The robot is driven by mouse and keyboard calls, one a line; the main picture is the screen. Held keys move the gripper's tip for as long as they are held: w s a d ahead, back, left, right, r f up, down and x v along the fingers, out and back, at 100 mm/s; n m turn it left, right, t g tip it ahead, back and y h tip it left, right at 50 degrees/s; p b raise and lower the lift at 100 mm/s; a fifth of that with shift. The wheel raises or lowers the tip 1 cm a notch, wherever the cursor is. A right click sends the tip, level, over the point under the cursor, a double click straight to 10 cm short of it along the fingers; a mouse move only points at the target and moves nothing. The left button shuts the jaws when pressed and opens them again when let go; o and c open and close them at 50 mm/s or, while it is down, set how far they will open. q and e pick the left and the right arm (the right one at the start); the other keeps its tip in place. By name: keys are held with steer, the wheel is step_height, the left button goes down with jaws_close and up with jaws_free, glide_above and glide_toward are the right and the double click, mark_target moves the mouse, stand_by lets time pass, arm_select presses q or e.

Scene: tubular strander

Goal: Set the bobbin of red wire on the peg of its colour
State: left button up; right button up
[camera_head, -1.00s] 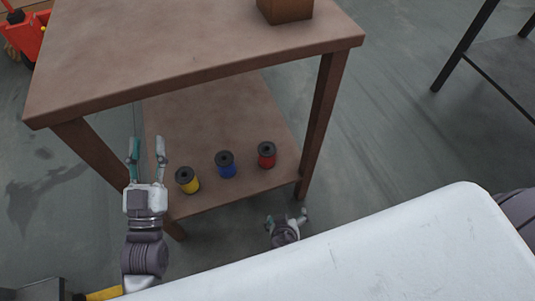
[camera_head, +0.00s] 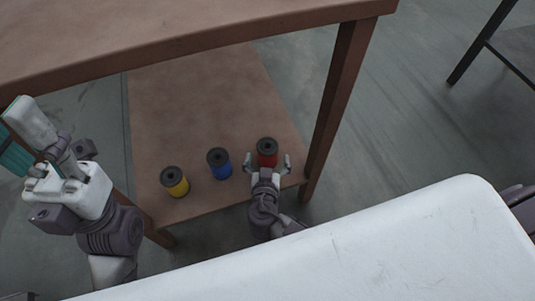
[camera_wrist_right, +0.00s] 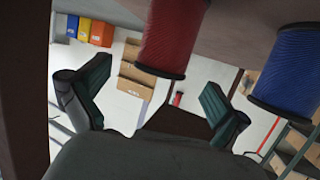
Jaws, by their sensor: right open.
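The red bobbin (camera_head: 267,152), with black flanges, stands upright near the front right of the lower shelf. My right gripper (camera_head: 269,163) is open at it, with one finger towards each side; I cannot tell whether they touch it. In the right wrist view the scene is upside down, and the red bobbin (camera_wrist_right: 172,38) shows above the gap between the spread fingers (camera_wrist_right: 152,98). My left gripper (camera_head: 24,138) is raised at the left edge, and its finger gap is unclear. No peg shows that I can make out.
A blue bobbin (camera_head: 219,163) and a yellow bobbin (camera_head: 174,181) stand left of the red one on the lower shelf (camera_head: 190,100). The brown table top (camera_head: 200,30) overhangs the back, and a table leg (camera_head: 340,95) rises right of the red bobbin.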

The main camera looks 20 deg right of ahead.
mark_target(267, 150)
steer(key=w+f, duration=0.1)
steer(key=w+b, duration=0.1)
steer(key=w+d+f+b, duration=0.1)
steer(key=shift+w+f, duration=0.3)
steer(key=shift+w, duration=0.05)
steer(key=shift+w+d, duration=0.2)
steer(key=shift+w, duration=0.2)
steer(key=c, duration=1.5)
steer(key=shift+c, duration=0.4)
steer(key=shift+r, duration=0.1)
